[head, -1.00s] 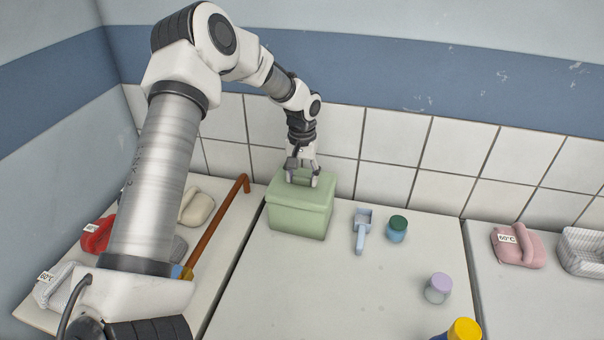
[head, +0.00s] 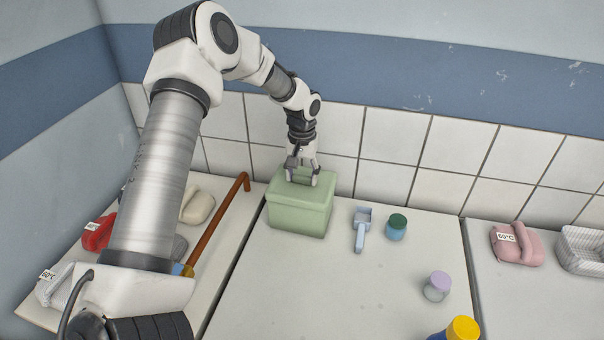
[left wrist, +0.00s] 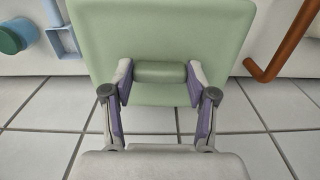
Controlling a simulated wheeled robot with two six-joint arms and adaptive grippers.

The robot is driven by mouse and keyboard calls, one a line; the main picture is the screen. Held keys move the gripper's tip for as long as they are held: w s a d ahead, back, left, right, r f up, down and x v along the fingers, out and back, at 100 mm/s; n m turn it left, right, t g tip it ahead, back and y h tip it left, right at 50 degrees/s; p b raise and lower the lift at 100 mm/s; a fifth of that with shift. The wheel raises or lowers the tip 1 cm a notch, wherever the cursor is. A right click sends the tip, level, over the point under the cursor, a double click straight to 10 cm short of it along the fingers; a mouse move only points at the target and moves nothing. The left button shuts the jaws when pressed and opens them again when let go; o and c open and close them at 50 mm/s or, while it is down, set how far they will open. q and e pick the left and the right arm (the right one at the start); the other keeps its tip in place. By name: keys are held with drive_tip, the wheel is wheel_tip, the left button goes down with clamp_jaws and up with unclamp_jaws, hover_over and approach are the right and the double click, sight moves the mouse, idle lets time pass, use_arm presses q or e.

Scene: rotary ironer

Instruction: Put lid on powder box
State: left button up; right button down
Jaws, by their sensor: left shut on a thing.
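The green powder box (head: 297,219) stands on the white worktop near the tiled wall. Its green lid (head: 315,193) sits on top of the box and looks level, with no clear gap at the front. My left gripper (head: 302,179) is above the lid, shut on the lid's raised handle. In the left wrist view the fingers (left wrist: 160,78) press on both ends of the green handle (left wrist: 160,72), and the lid (left wrist: 165,32) fills the upper middle. The inside of the box is hidden. My right gripper is not in view.
A brown hooked rod (head: 218,226) lies left of the box.

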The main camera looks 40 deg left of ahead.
use_arm(q)
drive_tip(key=shift+f, duration=0.8)
idle(0.9)
drive_tip(key=o, duration=1.2)
drive_tip(key=shift+o, duration=0.2)
drive_tip(key=shift+o, duration=1.2)
drive_tip(key=shift+r, duration=3.55)
